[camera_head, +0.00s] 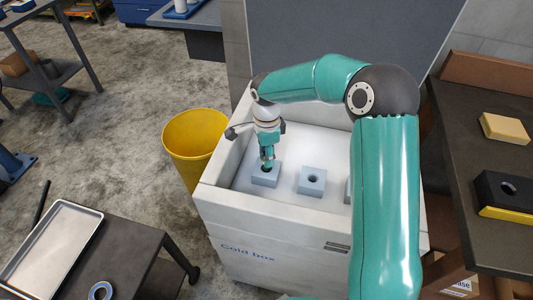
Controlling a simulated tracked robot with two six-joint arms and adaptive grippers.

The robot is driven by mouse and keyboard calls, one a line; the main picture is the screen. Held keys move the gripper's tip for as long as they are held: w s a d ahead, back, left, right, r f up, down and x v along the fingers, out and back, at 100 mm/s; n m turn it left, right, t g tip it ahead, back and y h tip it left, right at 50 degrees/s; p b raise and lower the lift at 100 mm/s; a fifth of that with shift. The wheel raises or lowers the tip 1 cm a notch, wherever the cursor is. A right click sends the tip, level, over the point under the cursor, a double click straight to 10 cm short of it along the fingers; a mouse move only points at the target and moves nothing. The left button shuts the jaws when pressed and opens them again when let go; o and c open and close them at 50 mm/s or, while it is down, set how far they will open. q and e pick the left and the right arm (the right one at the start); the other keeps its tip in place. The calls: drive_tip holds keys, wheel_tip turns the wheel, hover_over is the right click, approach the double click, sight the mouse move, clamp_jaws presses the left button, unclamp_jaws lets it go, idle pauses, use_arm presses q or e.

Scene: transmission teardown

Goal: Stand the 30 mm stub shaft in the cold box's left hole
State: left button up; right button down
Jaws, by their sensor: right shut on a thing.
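The white cold box (262,228) stands in the middle, open at the top, with light blue blocks inside. The left block (265,181) is under my right gripper (267,160), which points down at its hole. My right gripper is shut on the stub shaft, which is mostly hidden by the fingers. I cannot tell whether the shaft's lower end is in the hole or just above it. The middle block (312,187) has an empty dark hole. A further block (347,191) is mostly hidden behind my right arm. My left gripper is out of view.
A yellow bin (192,135) stands left of the box. A dark table with a metal tray (52,248) and a ring (100,290) is at lower left. A dark bench (465,130) at right holds a tan block (505,129) and a black-and-yellow block (505,193).

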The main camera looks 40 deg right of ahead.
drive_tip(key=shift+f+b, duration=1.15)
drive_tip(key=shift+f, duration=0.25)
drive_tip(key=shift+f, duration=0.2)
drive_tip(key=c, duration=0.6)
unclamp_jaws()
wheel_tip(320, 180, up, 12)
